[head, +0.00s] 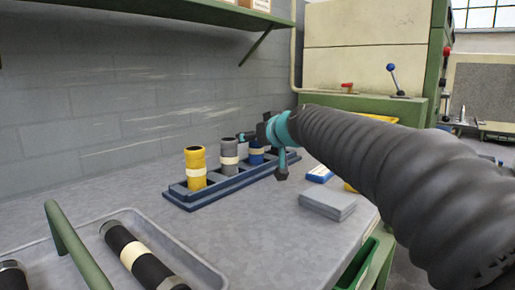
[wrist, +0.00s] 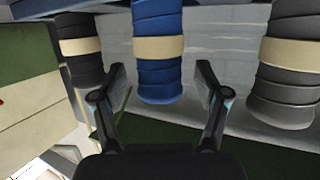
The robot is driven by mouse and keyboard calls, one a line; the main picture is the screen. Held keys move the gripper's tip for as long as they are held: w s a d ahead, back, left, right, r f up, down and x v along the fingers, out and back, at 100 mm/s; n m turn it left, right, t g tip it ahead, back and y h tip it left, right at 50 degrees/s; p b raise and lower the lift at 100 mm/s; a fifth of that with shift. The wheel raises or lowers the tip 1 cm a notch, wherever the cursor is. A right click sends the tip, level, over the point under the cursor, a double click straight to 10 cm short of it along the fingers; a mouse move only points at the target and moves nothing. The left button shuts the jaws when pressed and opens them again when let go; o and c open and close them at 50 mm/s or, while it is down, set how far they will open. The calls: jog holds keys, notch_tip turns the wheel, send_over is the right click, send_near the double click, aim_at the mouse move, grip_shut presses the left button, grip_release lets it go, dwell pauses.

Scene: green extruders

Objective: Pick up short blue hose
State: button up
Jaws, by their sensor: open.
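The short blue hose (head: 256,157) stands upright in the dark blue rack (head: 208,198), with a cream band around it. In the head view it is partly hidden by my gripper (head: 266,133). In the wrist view, which looks upside down, the blue hose (wrist: 156,85) is in the middle, between the fingers of my gripper (wrist: 162,82). The fingers are open, one at each side, with gaps to the hose. I cannot tell how deep the hose sits between them.
A grey hose (head: 229,158) and a yellow hose (head: 195,169) stand in the same rack. The wrist view shows a black hose (wrist: 78,55) beside the blue one. A grey tray (head: 203,272) with black hoses is at front left. A grey box (head: 327,203) lies right of the rack.

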jog(key=shift+s, duration=0.1)
grip_shut()
jog(key=shift+r, duration=0.1)
